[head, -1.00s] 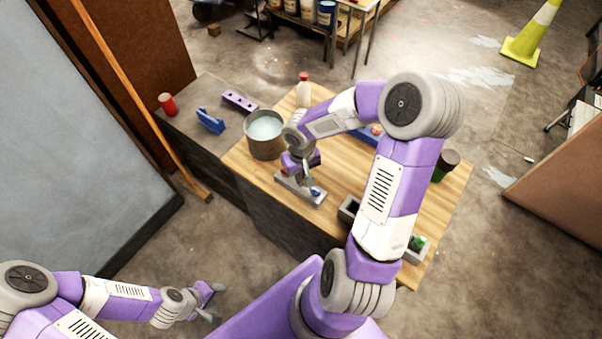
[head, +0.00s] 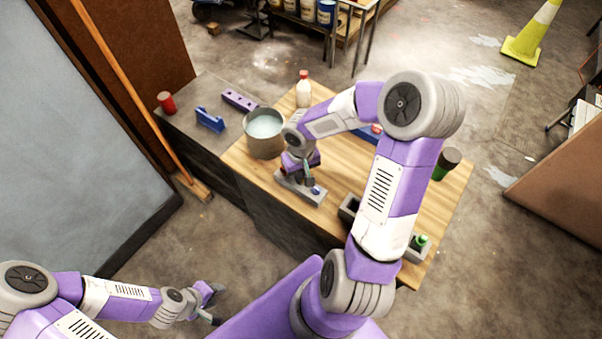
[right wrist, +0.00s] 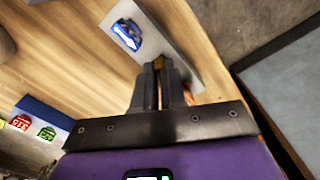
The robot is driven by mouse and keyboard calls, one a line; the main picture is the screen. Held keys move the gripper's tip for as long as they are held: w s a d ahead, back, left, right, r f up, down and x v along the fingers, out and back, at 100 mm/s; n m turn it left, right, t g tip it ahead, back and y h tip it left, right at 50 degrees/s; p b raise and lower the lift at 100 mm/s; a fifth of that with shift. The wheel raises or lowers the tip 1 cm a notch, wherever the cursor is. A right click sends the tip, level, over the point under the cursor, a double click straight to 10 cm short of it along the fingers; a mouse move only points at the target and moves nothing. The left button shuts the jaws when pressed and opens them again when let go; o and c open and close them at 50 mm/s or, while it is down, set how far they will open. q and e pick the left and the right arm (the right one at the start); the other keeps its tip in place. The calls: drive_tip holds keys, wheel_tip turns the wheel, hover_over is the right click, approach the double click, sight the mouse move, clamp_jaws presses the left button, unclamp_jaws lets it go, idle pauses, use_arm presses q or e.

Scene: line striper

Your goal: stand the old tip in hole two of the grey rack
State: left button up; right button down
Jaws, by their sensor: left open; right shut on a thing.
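The grey rack (head: 288,186) lies near the front edge of the wooden bench top. A blue and white piece (head: 316,190) sits at its right end; it also shows in the right wrist view (right wrist: 127,35). My right gripper (head: 306,182) is low over the rack's middle. In the right wrist view its fingers (right wrist: 160,66) are shut on a small brass-coloured piece, likely the old tip (right wrist: 158,62), which is mostly hidden. I cannot tell whether it is inside a hole. My left gripper (head: 213,303) is open and empty, low at the left, away from the bench.
A pot of pale liquid (head: 265,135) stands behind the rack, with a red-capped bottle (head: 304,92) beyond. A dark box (head: 349,208) is to the right. A blue holder (head: 210,120) and red can (head: 166,102) stand left.

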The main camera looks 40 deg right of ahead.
drive_tip(key=shift+f+b, duration=0.6)
drive_tip(key=shift+f, duration=0.1)
drive_tip(key=c, duration=0.8)
unclamp_jaws()
drive_tip(key=shift+r, duration=0.15)
drive_tip(key=shift+r+p, duration=2.8)
drive_tip(key=shift+r, duration=0.65)
